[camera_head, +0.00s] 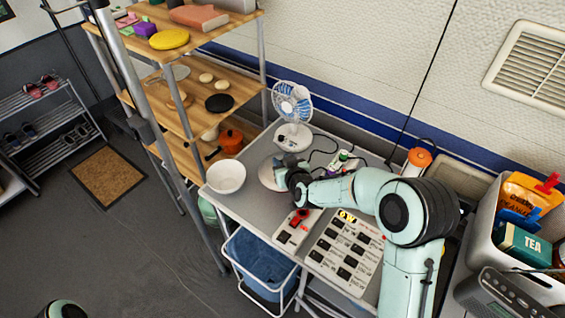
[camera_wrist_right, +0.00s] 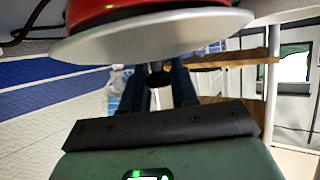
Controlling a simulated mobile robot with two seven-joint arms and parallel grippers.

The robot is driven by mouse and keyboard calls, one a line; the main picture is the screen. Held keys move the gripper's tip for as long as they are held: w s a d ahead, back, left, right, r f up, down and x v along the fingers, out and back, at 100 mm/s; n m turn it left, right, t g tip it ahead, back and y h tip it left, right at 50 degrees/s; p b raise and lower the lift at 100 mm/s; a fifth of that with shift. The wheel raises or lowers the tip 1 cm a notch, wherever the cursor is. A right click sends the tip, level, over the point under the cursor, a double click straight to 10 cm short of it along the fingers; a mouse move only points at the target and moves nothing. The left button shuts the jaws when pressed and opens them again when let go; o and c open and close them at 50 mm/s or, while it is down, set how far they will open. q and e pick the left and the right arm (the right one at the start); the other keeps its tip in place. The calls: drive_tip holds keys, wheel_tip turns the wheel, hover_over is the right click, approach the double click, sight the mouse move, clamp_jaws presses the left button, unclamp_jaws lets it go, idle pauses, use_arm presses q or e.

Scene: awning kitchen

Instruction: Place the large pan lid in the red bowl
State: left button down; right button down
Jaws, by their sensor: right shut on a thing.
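My right gripper (camera_head: 283,178) reaches left over the grey table, next to a pale, round lid (camera_head: 268,176). In the right wrist view, the gripper's fingers (camera_wrist_right: 160,88) are shut on the knob of this large pan lid (camera_wrist_right: 150,38), whose broad grey disc spans the top of the picture. A rounded red thing (camera_wrist_right: 115,8) shows against the disc's far side, cut off by the frame edge; I cannot tell whether it touches the lid or whether it is the red bowl. No red bowl shows clearly in the head view. My left gripper is out of view.
A white bowl (camera_head: 226,177) stands at the table's left corner. A blue-white fan (camera_head: 293,108) stands behind the lid. Switch panels (camera_head: 345,250) lie in front. A wooden shelf (camera_head: 185,125) with an orange-red pot (camera_head: 231,141) is at the left.

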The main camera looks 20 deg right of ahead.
drive_tip(key=shift+r, duration=0.1)
drive_tip(key=shift+f+b, duration=0.35)
drive_tip(key=shift+b, duration=0.05)
drive_tip(key=c, duration=0.9)
unclamp_jaws()
drive_tip(key=shift+o, duration=0.2)
drive_tip(key=shift+r, duration=0.2)
drive_tip(key=v, duration=1.2)
drive_tip(key=shift+a+r, duration=0.1)
